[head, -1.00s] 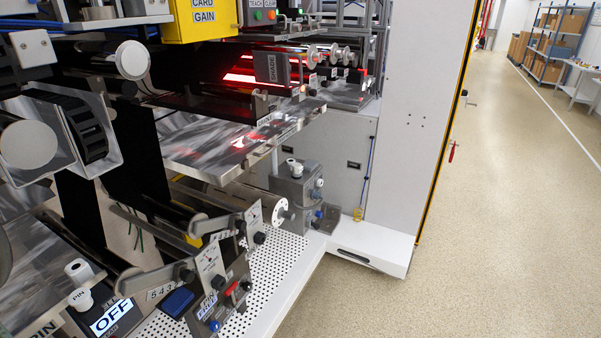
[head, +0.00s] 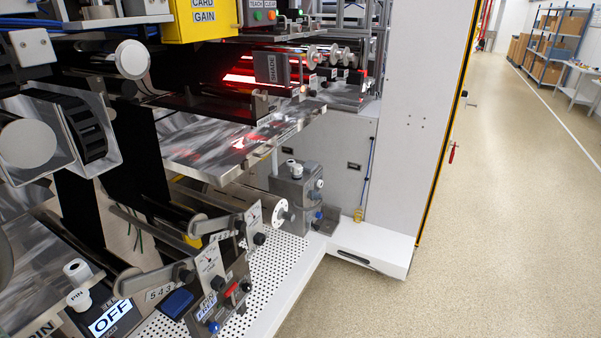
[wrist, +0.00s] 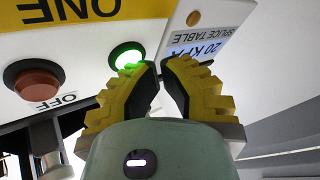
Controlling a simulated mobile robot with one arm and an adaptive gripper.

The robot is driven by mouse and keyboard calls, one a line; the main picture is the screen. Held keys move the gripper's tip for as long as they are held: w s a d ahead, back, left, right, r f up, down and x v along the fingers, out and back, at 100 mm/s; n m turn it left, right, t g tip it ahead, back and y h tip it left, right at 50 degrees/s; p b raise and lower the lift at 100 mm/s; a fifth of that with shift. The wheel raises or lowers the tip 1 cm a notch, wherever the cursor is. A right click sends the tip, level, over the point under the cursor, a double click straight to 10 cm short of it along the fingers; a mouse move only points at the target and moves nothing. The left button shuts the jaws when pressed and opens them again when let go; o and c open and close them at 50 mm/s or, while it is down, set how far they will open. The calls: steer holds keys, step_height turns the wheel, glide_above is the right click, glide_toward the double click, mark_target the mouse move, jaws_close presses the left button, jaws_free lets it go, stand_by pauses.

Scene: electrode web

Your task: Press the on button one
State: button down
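In the wrist view, a white panel with a yellow label reading ONE (wrist: 68,10) appears upside down. A round button lit green (wrist: 127,56) sits on it, and its lower right part is covered by the left fingertip. A red-brown button (wrist: 36,82) with an OFF label is to its left. My gripper (wrist: 158,65) has stepped yellow fingers with dark pads, and their tips come together beside the green button. No object shows between them. I cannot tell whether a fingertip touches the button. My gripper is not seen in the head view.
A pale plate labelled SPLICE TABLE with a 20 KPA display (wrist: 190,45) stands close to the right finger. In the head view, a roller machine (head: 230,150) fills the left, with a white cabinet (head: 405,120). Open floor (head: 480,220) lies to the right.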

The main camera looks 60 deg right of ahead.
steer(key=shift+d, duration=0.1)
steer(key=shift+s+p, duration=0.7)
steer(key=shift+s, duration=0.25)
steer(key=shift+s, duration=0.15)
steer(key=shift+s+d+p, duration=0.15)
steer(key=shift+s+p, duration=0.55)
steer(key=shift+s, duration=0.5)
steer(key=shift+s+d+p, duration=0.15)
steer(key=shift+s+p, duration=0.55)
steer(key=shift+s, duration=0.5)
steer(key=shift+d, duration=0.1)
